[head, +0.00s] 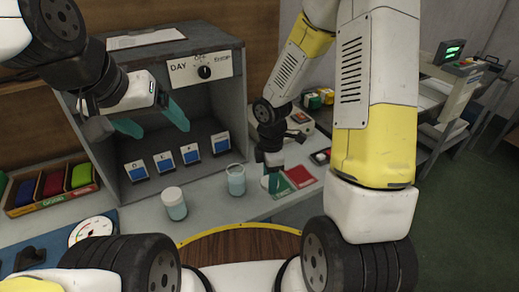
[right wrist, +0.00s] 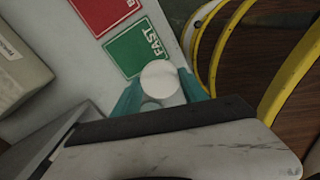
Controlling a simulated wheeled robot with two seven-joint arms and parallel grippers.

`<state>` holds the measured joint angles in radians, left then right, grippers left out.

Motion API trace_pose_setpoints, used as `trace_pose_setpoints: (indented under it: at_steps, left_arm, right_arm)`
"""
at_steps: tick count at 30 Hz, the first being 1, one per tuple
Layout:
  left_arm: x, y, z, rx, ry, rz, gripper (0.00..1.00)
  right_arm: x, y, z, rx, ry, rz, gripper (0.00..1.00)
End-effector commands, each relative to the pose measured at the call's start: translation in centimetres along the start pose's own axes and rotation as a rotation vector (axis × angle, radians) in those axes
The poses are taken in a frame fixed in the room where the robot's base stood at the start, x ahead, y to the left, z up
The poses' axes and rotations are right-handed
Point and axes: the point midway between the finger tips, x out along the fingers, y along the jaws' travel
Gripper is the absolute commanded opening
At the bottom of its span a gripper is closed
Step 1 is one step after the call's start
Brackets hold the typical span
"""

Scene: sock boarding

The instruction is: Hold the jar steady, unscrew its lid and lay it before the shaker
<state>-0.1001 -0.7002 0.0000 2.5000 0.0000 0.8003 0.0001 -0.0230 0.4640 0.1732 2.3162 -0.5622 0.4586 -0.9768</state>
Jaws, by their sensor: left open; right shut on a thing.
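A jar with a white lid (head: 174,203) stands upright on the grey bench. An open jar (head: 236,180) with pale blue-green contents stands to its right, without a lid. My left gripper (head: 152,121) is open and empty, above and behind the white-lidded jar, in front of the grey cabinet. My right gripper (head: 271,180) is right of the open jar, by the green card. In the right wrist view its teal fingers are shut on a round white lid (right wrist: 160,80); I cannot tell what is under it. I cannot tell which thing is the shaker.
The grey cabinet (head: 235,95) has a dial and several labelled cards. A green FAST card (right wrist: 138,48) and a red card (right wrist: 102,12) lie on the bench. Coloured bins (head: 52,186) and a round gauge (head: 91,231) are at left. A yellow-edged wooden surface (head: 240,245) is in front.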

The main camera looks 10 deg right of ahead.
Motion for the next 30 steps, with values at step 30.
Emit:
trace_pose_setpoints:
  at_steps: [30]
  left_arm:
    - [0.0, 0.0, 0.0, 0.000, 0.000, 0.000, 0.80]
  right_arm:
    - [1.6, 13.6, 1.6, -0.287, 0.003, 0.000, 0.02]
